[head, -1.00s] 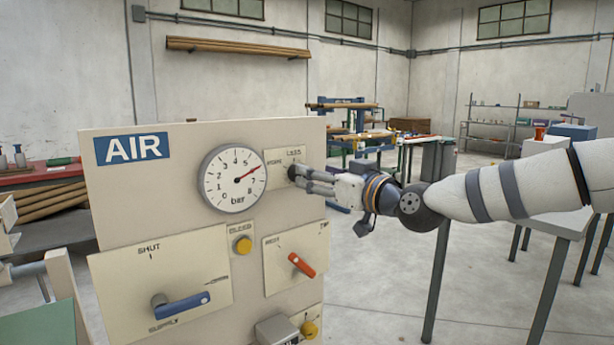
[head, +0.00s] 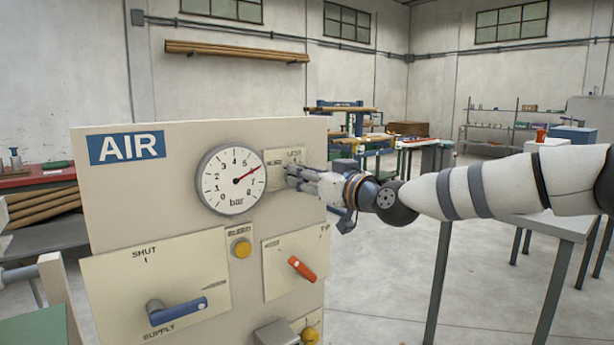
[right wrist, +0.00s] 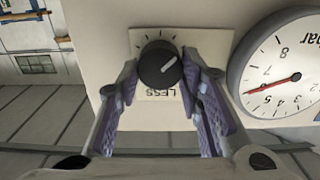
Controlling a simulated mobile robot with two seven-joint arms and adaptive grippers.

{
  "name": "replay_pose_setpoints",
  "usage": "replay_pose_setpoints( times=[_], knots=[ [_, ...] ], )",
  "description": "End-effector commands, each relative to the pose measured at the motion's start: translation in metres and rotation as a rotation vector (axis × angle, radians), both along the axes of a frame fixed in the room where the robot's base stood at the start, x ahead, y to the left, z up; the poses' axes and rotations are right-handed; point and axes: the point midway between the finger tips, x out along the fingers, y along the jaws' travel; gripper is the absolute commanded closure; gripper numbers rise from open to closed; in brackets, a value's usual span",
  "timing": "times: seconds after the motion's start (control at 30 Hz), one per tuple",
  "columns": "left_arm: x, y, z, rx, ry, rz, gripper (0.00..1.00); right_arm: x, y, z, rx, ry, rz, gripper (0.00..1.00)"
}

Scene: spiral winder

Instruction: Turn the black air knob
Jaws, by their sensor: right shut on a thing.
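The black air knob (right wrist: 160,64) is round with a pale pointer line. It sits on a cream plate marked LESS (right wrist: 211,42) in the right wrist view. My right gripper (right wrist: 162,72) has a finger on each side of the knob and is shut on it. In the head view the right gripper (head: 291,173) reaches the panel (head: 190,140) from the right, and its fingers mostly hide the knob. The pressure gauge (head: 232,180) is left of the knob, its red needle near 6 bar. My left gripper is not in view.
Below the gauge are a blue supply handle (head: 180,311), a yellow button (head: 241,248) and a red lever (head: 301,268). A lower yellow knob (head: 310,335) is near the bottom edge. A grey table (head: 560,222) stands to the right, with open floor between.

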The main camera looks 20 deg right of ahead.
Motion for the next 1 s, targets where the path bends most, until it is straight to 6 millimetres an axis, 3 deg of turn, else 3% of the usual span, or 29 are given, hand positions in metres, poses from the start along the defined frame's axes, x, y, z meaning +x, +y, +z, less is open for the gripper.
replay_pose_setpoints(
  times=[1.0],
  knots=[
    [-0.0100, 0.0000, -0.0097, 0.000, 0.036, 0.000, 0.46, 0.0009, -0.0017, -0.0031, 0.560, 0.207, 0.000, 0.94]
  ],
)
